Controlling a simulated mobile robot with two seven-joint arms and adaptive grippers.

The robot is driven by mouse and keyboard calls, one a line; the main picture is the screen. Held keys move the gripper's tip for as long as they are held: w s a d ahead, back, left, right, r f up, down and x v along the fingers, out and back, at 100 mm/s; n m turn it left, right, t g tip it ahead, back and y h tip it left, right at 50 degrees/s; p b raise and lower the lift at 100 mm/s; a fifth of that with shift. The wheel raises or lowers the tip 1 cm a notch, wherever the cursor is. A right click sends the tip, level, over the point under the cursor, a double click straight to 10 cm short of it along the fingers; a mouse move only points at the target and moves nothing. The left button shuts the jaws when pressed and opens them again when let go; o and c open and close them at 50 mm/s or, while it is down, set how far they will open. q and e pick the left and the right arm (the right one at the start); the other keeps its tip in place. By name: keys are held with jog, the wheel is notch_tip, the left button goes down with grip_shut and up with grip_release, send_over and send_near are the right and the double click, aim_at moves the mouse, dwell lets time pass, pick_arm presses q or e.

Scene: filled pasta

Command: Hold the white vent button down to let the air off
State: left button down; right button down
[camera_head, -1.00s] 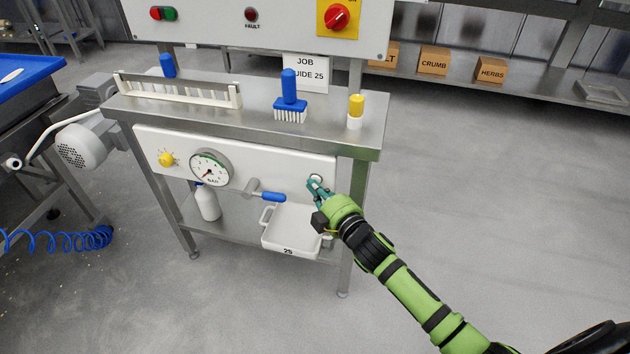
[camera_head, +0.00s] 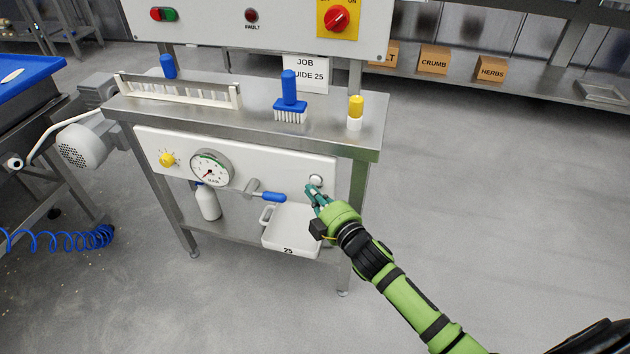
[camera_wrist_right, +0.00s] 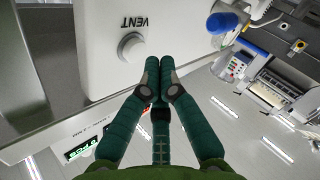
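The white vent button (camera_head: 316,180) is round and sits at the right end of the white front panel (camera_head: 240,168). In the right wrist view the button (camera_wrist_right: 131,47) stands out from the panel beside the word VENT, with its face uncovered. My right gripper (camera_head: 311,190) is just below the button in the head view. Its green fingers are closed together with nothing between them. In the wrist view the fingertips (camera_wrist_right: 158,66) are close beside the button and look apart from it. A round pressure gauge (camera_head: 211,168) is on the panel, its needle pointing lower left. My left gripper is not in view.
A blue-handled lever (camera_head: 273,197) sticks out of the panel left of my right gripper. Below it is a white tray (camera_head: 290,247). A yellow knob (camera_head: 168,159) is at the panel's left. A blue brush (camera_head: 290,100) stands on the steel top. Open floor lies to the right.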

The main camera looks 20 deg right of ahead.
jog(key=shift+s+a+p, duration=0.35)
jog(key=shift+s+a, duration=0.35)
jog(key=shift+s, duration=0.35)
jog(key=shift+s+a+p, duration=0.35)
jog(key=shift+s+a, duration=0.35)
jog(key=shift+s, duration=0.3)
